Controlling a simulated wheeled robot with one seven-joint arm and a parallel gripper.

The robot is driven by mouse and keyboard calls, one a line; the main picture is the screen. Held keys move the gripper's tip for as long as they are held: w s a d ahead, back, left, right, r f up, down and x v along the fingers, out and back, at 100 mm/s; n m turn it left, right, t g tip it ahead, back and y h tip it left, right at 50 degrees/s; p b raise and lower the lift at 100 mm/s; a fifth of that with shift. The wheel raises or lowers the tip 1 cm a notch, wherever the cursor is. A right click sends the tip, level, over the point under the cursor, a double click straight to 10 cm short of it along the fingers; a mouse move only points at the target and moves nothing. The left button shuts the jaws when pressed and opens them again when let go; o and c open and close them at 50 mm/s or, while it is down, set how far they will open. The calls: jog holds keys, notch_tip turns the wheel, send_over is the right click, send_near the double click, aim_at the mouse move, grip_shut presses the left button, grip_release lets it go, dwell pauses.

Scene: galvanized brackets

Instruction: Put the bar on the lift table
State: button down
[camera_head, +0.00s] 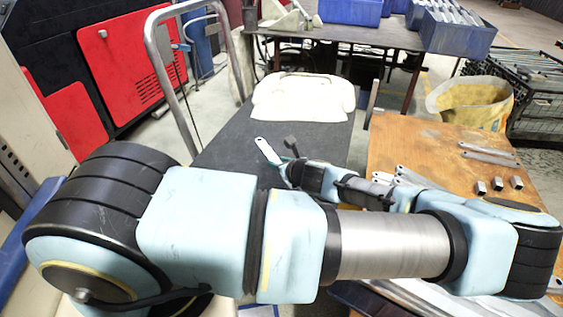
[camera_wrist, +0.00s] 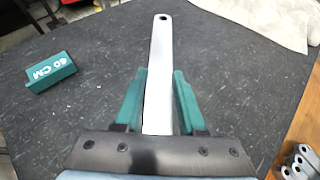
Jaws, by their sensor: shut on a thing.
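My gripper (camera_head: 284,166) is over the dark top of the lift table (camera_head: 225,150). In the wrist view its two green fingers (camera_wrist: 160,88) are shut on a flat grey metal bar (camera_wrist: 160,48) with a hole near its far end. The bar also shows in the head view (camera_head: 266,150), its free end pointing up and left, away from my gripper. The lift table's dark surface (camera_wrist: 95,50) lies under the bar in the wrist view. I cannot tell whether the bar touches it. My own arm hides the near part of the lift table.
A green block marked "60 CM" (camera_wrist: 50,77) sits on the lift table, left of the bar. A crumpled white cloth (camera_head: 300,98) covers its far end. A wooden table (camera_head: 420,150) with several bars and small metal blocks (camera_head: 498,186) stands at the right.

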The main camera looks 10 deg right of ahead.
send_near(272, 174)
jog(key=shift+x, duration=2.15)
jog(key=c, duration=0.5)
grip_release()
jog(key=shift+s, duration=0.1)
